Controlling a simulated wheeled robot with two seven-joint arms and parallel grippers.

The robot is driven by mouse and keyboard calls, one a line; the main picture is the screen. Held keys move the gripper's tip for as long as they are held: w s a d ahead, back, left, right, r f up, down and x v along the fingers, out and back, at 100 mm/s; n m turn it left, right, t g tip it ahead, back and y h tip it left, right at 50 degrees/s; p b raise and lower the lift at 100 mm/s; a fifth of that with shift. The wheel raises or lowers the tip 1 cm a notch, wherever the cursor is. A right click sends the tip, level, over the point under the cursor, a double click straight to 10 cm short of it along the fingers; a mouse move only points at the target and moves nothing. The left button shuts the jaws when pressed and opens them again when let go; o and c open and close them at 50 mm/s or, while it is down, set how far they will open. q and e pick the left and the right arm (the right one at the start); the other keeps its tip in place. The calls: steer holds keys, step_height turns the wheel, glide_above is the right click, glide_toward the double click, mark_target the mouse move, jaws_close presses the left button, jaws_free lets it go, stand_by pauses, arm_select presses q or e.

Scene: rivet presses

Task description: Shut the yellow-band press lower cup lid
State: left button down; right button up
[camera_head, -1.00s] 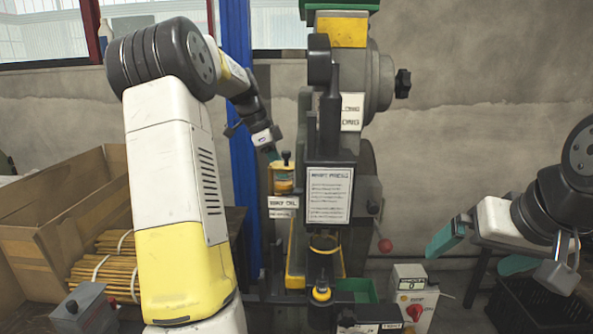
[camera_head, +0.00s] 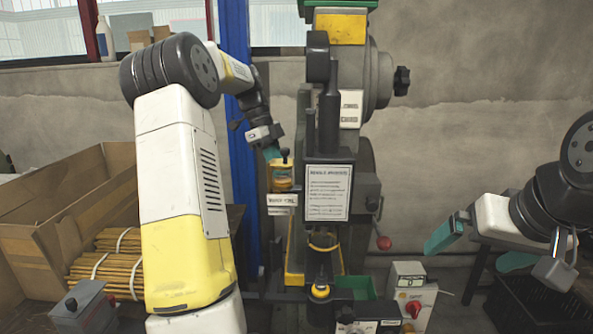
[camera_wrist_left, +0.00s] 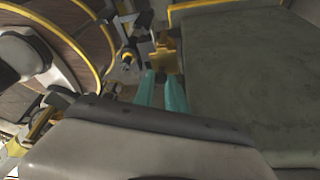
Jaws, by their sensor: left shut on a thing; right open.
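The press (camera_head: 323,130) with the yellow band (camera_head: 341,29) stands in the middle of the head view. A small amber cup (camera_head: 283,179) with a dark-knobbed lid (camera_head: 284,160) is on its left side, above a white label. My left gripper (camera_head: 272,153) reaches in from the left with its teal fingertips at the lid, partly hidden. It is shut on what looks like the lid. In the left wrist view the teal fingers (camera_wrist_left: 163,88) point at a yellow part (camera_wrist_left: 164,57). The lid's exact angle is unclear. My right gripper (camera_head: 478,248) is open and empty at the right.
A cardboard box (camera_head: 60,215) and bundled sticks (camera_head: 108,262) are at the left. A control box with a red knob (camera_head: 413,305), a green tray (camera_head: 356,287) and a red ball handle (camera_head: 383,243) are around the press's lower right. A blue post (camera_head: 243,160) stands behind my left arm.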

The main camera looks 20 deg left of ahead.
arm_select(q)
steer(key=shift+a, duration=0.1)
steer(key=c, duration=1.4)
jaws_free()
steer(key=shift+o, duration=0.2)
steer(key=shift+r, duration=0.1)
steer(key=v, duration=0.7)
steer(key=shift+r, duration=0.3)
steer(key=shift+a, duration=0.1)
